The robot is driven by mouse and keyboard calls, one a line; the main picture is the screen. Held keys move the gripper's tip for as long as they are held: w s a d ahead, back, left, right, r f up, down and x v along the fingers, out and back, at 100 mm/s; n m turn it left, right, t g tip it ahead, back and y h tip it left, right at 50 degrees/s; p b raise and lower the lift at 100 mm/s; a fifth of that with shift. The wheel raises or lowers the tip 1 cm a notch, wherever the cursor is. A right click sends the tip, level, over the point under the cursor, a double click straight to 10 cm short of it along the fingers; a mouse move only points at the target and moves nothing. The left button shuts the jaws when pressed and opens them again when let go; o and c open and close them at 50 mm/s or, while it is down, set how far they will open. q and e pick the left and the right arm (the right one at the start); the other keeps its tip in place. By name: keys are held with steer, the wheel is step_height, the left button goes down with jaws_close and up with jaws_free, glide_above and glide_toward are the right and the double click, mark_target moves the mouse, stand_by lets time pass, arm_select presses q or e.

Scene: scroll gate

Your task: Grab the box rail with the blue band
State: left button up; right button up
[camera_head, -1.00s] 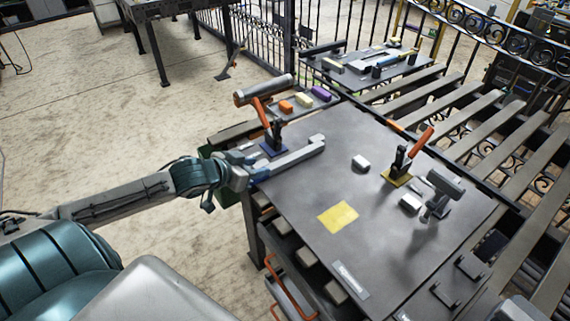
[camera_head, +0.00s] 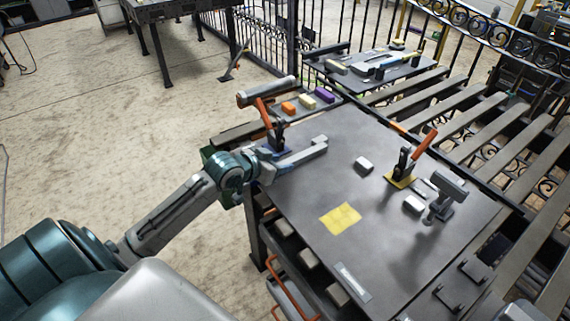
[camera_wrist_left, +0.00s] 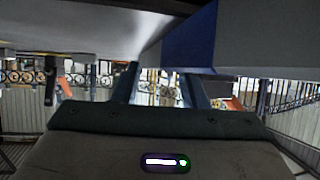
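The grey box rail (camera_head: 304,154) lies along the left edge of the dark table, beside an orange-handled clamp. Its blue band (camera_wrist_left: 190,42) shows large at the top of the left wrist view. In the head view my gripper partly hides that end of the rail. My left gripper (camera_head: 264,170) is at the rail's near end, close to the band. In the left wrist view its two fingers (camera_wrist_left: 160,88) stand apart with background showing between them, and their tips reach up close under the rail. Whether they touch it I cannot tell. My right gripper is not in view.
The table (camera_head: 300,205) carries a yellow patch (camera_head: 340,217), a second orange-handled clamp (camera_head: 408,165), a small white block (camera_head: 364,164) and a grey post tool (camera_head: 446,196). Coloured blocks (camera_head: 306,101) lie behind the rail. The table's middle is mostly clear.

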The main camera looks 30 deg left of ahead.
arm_select(q)
steer(key=shift+w+d+f, duration=0.1)
steer(key=shift+w+f, duration=0.25)
steer(key=shift+w, duration=0.2)
jaws_close()
steer(key=shift+r, duration=0.1)
